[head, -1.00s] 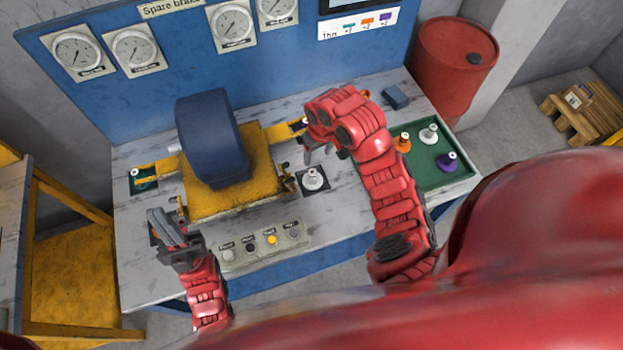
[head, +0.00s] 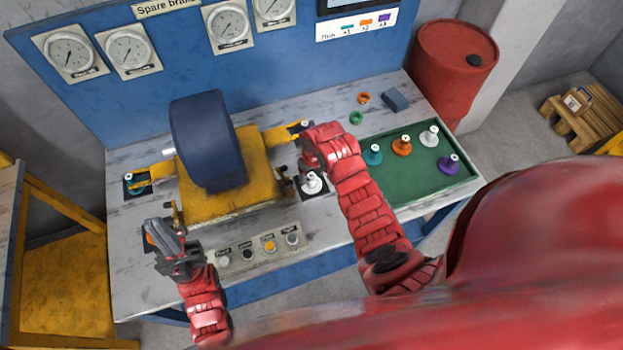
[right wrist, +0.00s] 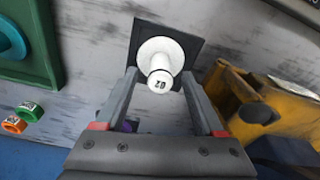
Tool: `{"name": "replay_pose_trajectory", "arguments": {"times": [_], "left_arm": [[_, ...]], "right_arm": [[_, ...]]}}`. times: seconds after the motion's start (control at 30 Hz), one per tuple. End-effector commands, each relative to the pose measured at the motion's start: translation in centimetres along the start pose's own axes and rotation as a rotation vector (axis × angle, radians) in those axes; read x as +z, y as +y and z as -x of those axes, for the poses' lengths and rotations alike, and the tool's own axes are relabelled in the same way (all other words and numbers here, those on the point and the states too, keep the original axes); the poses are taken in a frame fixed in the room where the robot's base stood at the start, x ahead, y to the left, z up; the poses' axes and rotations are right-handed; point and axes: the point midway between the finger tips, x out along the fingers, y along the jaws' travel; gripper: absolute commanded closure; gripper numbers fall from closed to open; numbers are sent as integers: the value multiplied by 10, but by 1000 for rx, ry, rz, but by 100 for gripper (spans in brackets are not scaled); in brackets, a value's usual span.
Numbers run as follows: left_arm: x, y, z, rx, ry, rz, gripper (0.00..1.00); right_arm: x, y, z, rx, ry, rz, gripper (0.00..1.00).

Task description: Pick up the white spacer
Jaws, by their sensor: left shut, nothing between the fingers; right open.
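A white spacer (head: 312,184) stands on a dark square pad on the bench, right of the yellow fixture. In the right wrist view the white spacer (right wrist: 160,52), with a marked top, shows at the tips of my right gripper (right wrist: 160,76), between its two open fingers. I cannot tell whether the fingers touch it. In the head view my right gripper (head: 309,166) is just above this spacer, its fingers partly hidden. A second white spacer (head: 429,136) stands on the green tray. My left gripper (head: 162,232) is shut and empty over the bench's front left.
The green tray (head: 440,178) also holds a teal spacer (head: 373,155), an orange spacer (head: 402,146) and a purple spacer (head: 449,164). The yellow fixture (head: 200,205) with a blue wheel (head: 207,140) stands close left. A button panel (head: 262,246) lies in front.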

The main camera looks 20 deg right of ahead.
Motion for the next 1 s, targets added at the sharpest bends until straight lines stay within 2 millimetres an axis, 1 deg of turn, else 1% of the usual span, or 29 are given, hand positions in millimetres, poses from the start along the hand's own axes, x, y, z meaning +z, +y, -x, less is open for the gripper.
{"name": "replay_pose_trajectory", "arguments": {"times": [0.1,0.3,0.37,0.4,0.47,0.5,0.57,0.7,1.0], "left_arm": [[0,0,-2,0,0,0,100],[0,0,-1,0,0,0,100],[0,0,-1,0,0,0,100],[0,0,-1,0,0,0,100],[0,0,-1,0,0,0,100],[0,0,-1,0,0,0,100],[0,0,-1,0,0,0,100],[0,0,-1,0,0,0,100],[0,0,-1,0,0,0,100]], "right_arm": [[1,0,-4,0,-2,1,30],[0,0,-5,0,0,1,30],[0,0,-5,0,0,1,38],[0,0,-5,0,0,1,46],[0,0,-5,0,0,1,56],[0,0,-5,0,0,1,64],[0,0,-5,0,0,1,74],[0,0,-5,0,0,1,100],[0,0,-4,0,1,1,100]]}}
